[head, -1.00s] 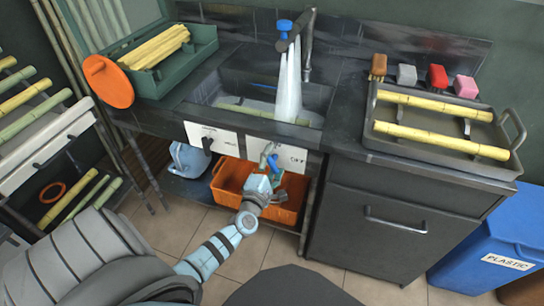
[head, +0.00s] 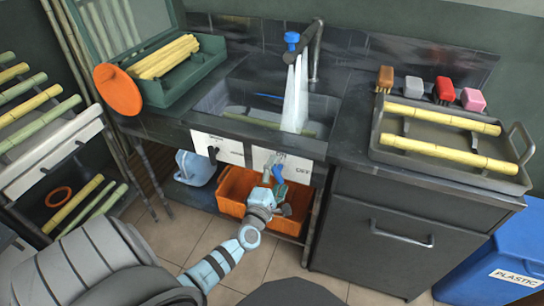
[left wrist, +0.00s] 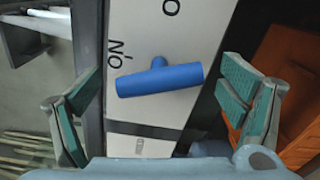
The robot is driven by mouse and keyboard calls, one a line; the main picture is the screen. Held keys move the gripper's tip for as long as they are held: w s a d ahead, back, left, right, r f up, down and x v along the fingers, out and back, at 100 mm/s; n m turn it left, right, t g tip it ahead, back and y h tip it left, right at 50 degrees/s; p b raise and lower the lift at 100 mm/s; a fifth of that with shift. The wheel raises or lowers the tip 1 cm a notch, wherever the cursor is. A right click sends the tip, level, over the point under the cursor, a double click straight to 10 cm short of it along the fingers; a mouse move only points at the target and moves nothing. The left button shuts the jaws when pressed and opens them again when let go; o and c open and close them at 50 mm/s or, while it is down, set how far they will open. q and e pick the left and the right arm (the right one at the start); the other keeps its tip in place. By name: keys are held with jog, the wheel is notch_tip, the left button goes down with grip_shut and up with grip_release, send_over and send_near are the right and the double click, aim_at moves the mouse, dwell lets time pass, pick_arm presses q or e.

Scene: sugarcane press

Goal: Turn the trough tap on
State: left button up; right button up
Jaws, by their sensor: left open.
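The blue T-shaped tap handle (left wrist: 160,79) is mounted on a white panel (left wrist: 165,30) with black lettering, part of which reads ON upside down in the left wrist view. In the head view the blue handle (head: 278,173) shows at the front of the trough (head: 215,100). My left gripper (left wrist: 160,88) is open, with its green-padded fingers apart on either side of the handle and not touching it. In the head view my left gripper (head: 271,182) is below the trough front, by the panel. My right gripper is not in view.
Water (head: 295,95) runs from a faucet with a blue knob (head: 292,38). A black handle (head: 212,153) is on the left panel. An orange crate (head: 232,190) is beneath. A grey tray with canes (head: 440,168) sits on the right counter.

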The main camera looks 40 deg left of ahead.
pick_arm(q)
jog(key=v, duration=1.1)
